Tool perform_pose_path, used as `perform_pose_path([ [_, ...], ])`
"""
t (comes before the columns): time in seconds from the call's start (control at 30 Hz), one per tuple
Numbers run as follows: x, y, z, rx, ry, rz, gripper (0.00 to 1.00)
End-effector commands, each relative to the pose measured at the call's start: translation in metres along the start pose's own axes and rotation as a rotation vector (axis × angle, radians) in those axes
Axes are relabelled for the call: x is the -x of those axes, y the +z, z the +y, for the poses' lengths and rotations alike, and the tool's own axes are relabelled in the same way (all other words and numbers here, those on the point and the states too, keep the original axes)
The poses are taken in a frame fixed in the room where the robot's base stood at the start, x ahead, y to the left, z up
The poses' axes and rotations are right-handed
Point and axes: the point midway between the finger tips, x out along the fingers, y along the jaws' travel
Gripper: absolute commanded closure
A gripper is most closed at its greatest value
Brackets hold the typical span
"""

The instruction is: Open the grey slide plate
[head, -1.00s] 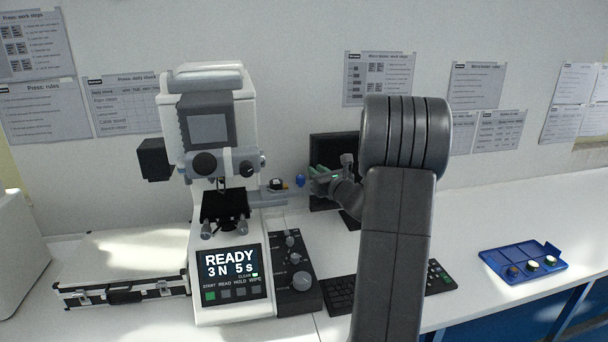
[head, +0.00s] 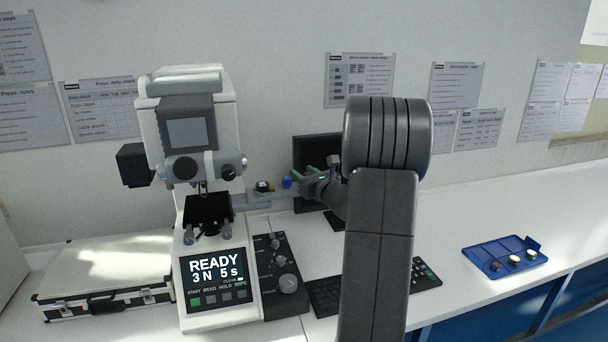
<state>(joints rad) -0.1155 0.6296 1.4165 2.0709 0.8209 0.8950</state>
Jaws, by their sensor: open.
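The hardness tester (head: 190,95) stands left of centre, its screen reading READY, 3 N, 5 s. The grey slide plate (head: 258,200) sticks out to the right from beside the tester's dark stage (head: 208,209). A small dark piece with a yellowish part (head: 264,187) sits on or just behind the plate. My gripper (head: 304,178), with greenish fingers, is open just right of the blue knob. I cannot tell whether it touches the knob or plate. My own arm hides part of the space behind it.
A control box with knobs (head: 279,275) stands right of the tester, beside a keyboard (head: 324,296). A dark monitor (head: 312,150) is behind my gripper. A silver case (head: 105,270) lies left. A blue tray (head: 487,266) with small round pieces lies right; the bench around it is clear.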

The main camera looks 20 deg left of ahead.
Motion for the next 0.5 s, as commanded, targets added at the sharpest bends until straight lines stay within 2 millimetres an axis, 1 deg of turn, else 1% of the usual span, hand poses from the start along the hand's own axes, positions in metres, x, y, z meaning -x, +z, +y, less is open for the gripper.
perform_pose_path([
  [0.17, 0.027, -0.002, -0.001, 0.001, -0.004, -0.001, 0.6],
  [0.4, 0.082, -0.002, -0.001, 0.001, -0.005, -0.001, 0.6],
  [0.5, 0.102, -0.002, -0.001, 0.001, -0.004, -0.001, 0.6],
])
